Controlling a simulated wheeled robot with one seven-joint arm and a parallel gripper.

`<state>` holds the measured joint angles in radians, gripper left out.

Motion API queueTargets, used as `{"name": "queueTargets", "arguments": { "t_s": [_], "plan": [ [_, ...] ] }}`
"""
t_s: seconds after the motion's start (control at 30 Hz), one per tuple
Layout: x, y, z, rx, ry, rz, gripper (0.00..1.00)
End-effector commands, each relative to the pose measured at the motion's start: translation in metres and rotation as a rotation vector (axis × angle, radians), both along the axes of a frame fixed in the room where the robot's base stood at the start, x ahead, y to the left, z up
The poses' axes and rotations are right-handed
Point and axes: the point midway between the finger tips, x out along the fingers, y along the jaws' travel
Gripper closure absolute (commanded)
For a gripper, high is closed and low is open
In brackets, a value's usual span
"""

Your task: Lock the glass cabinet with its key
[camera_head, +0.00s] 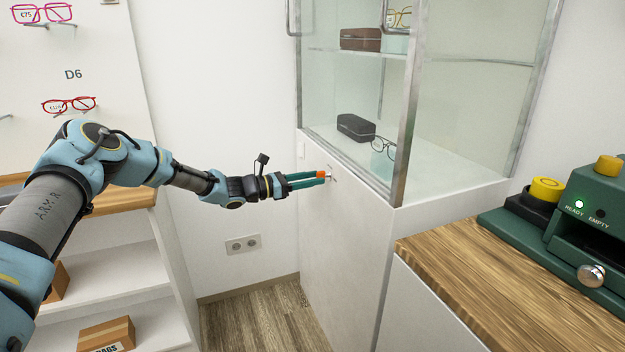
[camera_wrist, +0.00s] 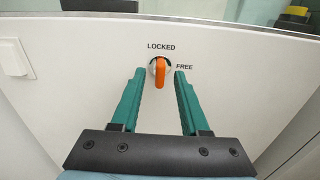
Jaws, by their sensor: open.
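The glass cabinet (camera_head: 462,130) has a metal frame and a white base; it stands in the middle right of the head view. An orange key (camera_wrist: 160,73) sits in a round lock (camera_wrist: 152,66) on the white front below the glass. LOCKED is printed above the lock and FREE to its right. The key's grip looks upright in the wrist view, below LOCKED. My gripper (camera_head: 319,179) is open, with its green fingers on the left and right of the key in the wrist view. Gaps show between the key and both fingers. The key's shaft is hidden.
Glasses and dark cases (camera_head: 355,127) stand inside the cabinet. A wooden counter (camera_head: 470,275) with a green machine (camera_head: 590,240) is at the right. A shelf unit with boxes (camera_head: 107,335) is at the left. The floor (camera_head: 265,322) between is clear.

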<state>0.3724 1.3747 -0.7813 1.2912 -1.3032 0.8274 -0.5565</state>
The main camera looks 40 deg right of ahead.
Motion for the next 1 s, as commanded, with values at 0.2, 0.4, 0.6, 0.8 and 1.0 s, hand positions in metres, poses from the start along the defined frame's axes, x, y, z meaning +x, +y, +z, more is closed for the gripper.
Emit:
{"name": "queueTargets", "arguments": {
  "t_s": [0.2,0.4,0.6,0.8,1.0],
  "plan": [
    [0.015,0.033,-0.001,0.001,0.001,0.005,0.55],
    [0.028,0.070,0.000,0.001,0.000,0.004,0.55],
    [0.037,0.092,0.000,0.000,0.001,0.002,0.55],
    [0.038,0.098,0.000,0.000,0.001,0.000,0.55],
    [0.038,0.098,0.000,0.000,0.001,0.000,0.55]
  ]
}}
